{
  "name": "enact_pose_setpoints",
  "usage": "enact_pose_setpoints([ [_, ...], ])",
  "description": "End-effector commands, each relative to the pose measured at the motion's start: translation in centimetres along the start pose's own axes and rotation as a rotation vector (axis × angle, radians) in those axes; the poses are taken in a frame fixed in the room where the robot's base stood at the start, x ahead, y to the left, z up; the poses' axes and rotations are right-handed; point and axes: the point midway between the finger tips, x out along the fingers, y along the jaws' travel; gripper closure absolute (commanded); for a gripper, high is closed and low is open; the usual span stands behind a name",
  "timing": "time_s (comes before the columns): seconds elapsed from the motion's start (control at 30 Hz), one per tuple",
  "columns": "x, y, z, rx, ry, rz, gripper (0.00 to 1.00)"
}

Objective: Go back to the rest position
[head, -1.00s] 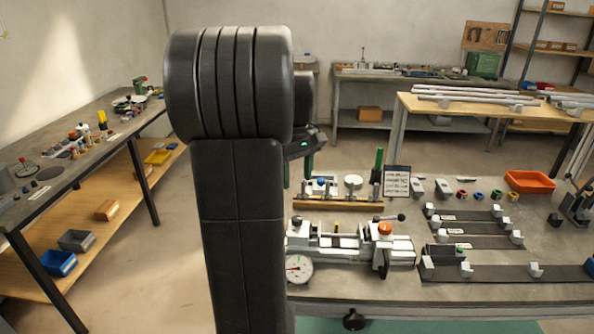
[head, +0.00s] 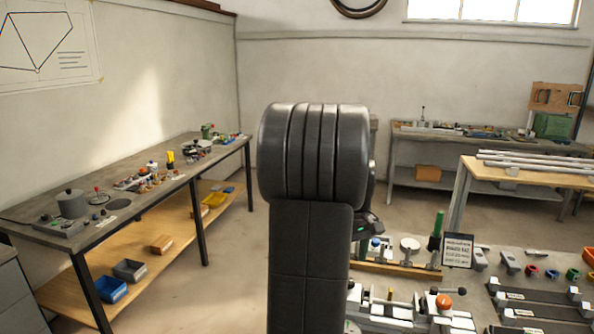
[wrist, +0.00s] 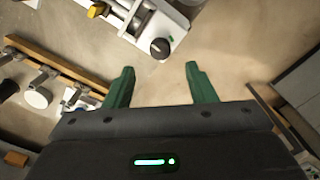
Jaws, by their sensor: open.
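My gripper (wrist: 160,82) shows in the wrist view with its two green fingers spread apart and nothing between them. Below the fingers is a bare stretch of grey-beige surface. In the head view my dark arm stands upright in the middle and hides most of the gripper. Only a small part of the gripper's dark body with a green light shows at the arm's right edge.
A workbench with a clamping fixture (head: 415,312), a wooden rack (head: 395,268) and a sign (head: 457,250) stands at the right. A long side bench (head: 135,208) runs along the left wall. Open floor (head: 225,285) lies between them.

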Motion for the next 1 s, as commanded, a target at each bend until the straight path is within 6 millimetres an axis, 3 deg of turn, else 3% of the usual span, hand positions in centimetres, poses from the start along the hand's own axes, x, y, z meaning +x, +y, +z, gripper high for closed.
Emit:
enact_pose_setpoints([
  [0.2,4.1,-0.1,0.1,0.0,-0.005,-0.003,0.49],
  [0.4,6.3,0.0,0.1,0.0,-0.003,-0.002,0.49],
  [0.8,6.8,0.0,0.0,0.004,0.0,-0.001,0.49],
  [1.0,6.1,0.0,0.0,0.001,0.001,0.001,0.49],
])
